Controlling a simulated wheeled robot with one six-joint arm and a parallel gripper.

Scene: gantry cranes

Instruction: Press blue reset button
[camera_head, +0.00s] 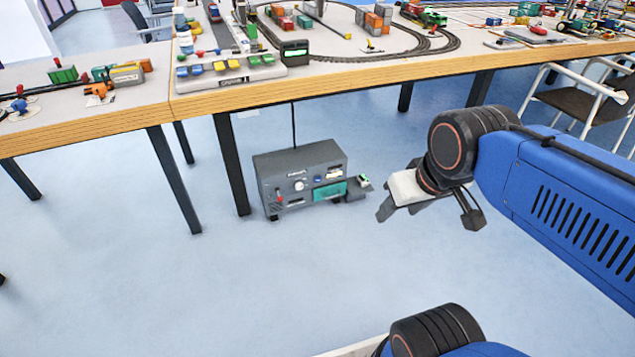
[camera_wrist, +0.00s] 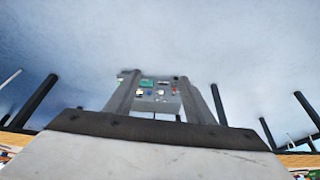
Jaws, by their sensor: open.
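A grey control box (camera_head: 300,178) stands on the floor under the table. It carries a white round part (camera_head: 298,185), a small red part and a green panel (camera_head: 330,191). The box also shows in the wrist view (camera_wrist: 157,104), between my fingers. A small spot there looks blue (camera_wrist: 139,94), but it is too small to tell whether it is the reset button. My gripper (camera_head: 397,210) is open and empty, to the right of the box in the head view and apart from it. Its two fingers also show in the wrist view (camera_wrist: 158,77).
A long wooden-edged table (camera_head: 400,75) stands over the box, with model tracks and a panel (camera_head: 230,73) of coloured parts on top. Dark table legs (camera_head: 230,165) stand beside the box. A chair (camera_head: 575,100) is at the right. The floor in front is clear.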

